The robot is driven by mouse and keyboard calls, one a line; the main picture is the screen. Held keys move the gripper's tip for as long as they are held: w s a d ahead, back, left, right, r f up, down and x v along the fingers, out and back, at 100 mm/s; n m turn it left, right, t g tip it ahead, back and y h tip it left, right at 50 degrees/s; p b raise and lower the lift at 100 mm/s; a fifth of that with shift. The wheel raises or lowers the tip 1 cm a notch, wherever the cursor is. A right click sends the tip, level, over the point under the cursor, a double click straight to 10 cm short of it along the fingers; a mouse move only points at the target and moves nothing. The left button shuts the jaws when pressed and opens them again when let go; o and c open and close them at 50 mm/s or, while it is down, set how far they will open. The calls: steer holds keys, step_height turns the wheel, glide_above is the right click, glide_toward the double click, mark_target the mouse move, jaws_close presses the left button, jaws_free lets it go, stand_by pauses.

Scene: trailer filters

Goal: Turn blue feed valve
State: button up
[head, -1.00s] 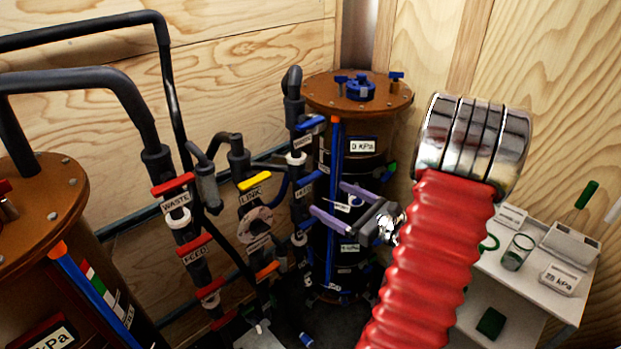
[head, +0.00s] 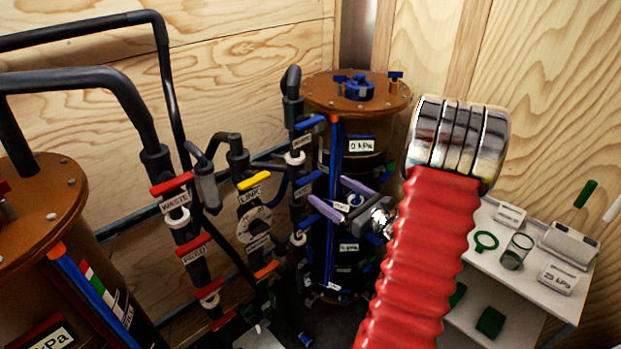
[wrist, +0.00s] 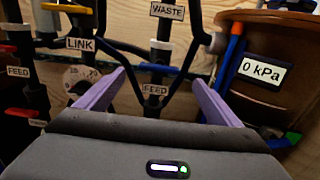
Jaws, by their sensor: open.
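The blue feed valve's handle (head: 308,179) sits on the right-hand pipe stack, above a FEED label. In the wrist view the blue handle (wrist: 158,68) lies crosswise on its pipe, between my two finger tips in the picture and just above the FEED label (wrist: 155,89). My gripper (head: 328,189) is open, with two purple fingers pointing at the stack from the right. Its fingers also show in the wrist view (wrist: 159,76), spread to either side of the valve. Nothing is between them close up, and contact with the handle is not visible.
A blue waste valve (head: 310,123) is higher on the same stack. A brown-topped tank (head: 350,92) reading 0 kPa stands close behind. The yellow LINK valve (head: 254,181) and red valves (head: 172,185) are to the left. A white shelf (head: 490,265) stands at right.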

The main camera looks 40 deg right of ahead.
mark_target(313, 179)
steer(key=w, duration=0.9)
steer(key=shift+w+a, duration=0.2)
steer(key=shift+w, duration=0.15)
steer(key=shift+c, duration=0.3)
steer(key=c, duration=1)
